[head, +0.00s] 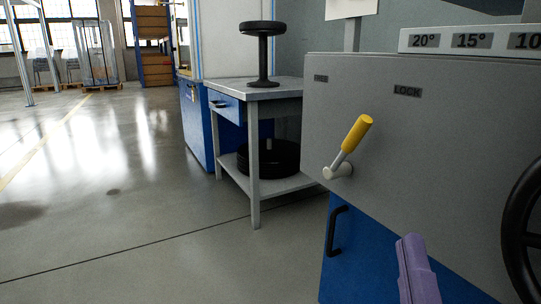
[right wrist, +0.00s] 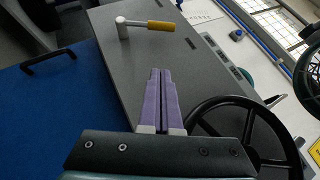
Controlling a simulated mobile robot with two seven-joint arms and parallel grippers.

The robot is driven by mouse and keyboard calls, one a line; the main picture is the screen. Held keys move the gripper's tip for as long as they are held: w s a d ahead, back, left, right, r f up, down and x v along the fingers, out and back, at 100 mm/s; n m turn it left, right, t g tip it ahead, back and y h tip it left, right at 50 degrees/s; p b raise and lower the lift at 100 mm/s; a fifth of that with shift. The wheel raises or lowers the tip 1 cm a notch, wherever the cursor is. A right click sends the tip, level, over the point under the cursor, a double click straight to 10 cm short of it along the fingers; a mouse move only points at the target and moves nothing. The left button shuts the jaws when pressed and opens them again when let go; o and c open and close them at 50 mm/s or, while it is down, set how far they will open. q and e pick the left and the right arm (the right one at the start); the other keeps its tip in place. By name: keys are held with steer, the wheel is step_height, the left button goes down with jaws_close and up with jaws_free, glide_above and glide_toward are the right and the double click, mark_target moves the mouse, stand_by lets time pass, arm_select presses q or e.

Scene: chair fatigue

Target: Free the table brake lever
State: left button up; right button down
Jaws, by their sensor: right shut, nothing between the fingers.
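The brake lever (head: 357,134) has a yellow grip on a metal stem and a pale pivot, on the grey panel (head: 430,170). It tilts up and to the right, leaning toward the label LOCK (head: 407,91). A second label (head: 321,78) at the panel's upper left is too small to read surely. My right gripper (head: 411,239), with purple fingers, is below and right of the lever, apart from it. In the right wrist view the lever (right wrist: 160,26) lies beyond the shut, empty fingertips (right wrist: 160,72). My left gripper is not in view.
A black handwheel (head: 515,230) stands at the right edge, close to my right gripper. A blue cabinet front with a black handle (head: 337,230) is below the panel. A side table (head: 255,95) with a black round-topped stand (head: 263,55) is behind. The floor at left is clear.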

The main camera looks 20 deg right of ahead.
mark_target(347, 146)
steer(key=x, duration=0.8)
steer(key=shift+w+d+r+b, duration=0.1)
steer(key=shift+w+d+b, duration=0.15)
steer(key=shift+b, duration=0.15)
steer(key=w, duration=0.1)
steer(key=w+r, duration=0.1)
steer(key=w, duration=0.1)
steer(key=shift+a+r+b, duration=0.3)
steer(key=shift+a+b, duration=0.05)
steer(key=shift+b, duration=0.05)
steer(key=shift+w+a+r, duration=0.15)
steer(key=shift+w+r, duration=0.15)
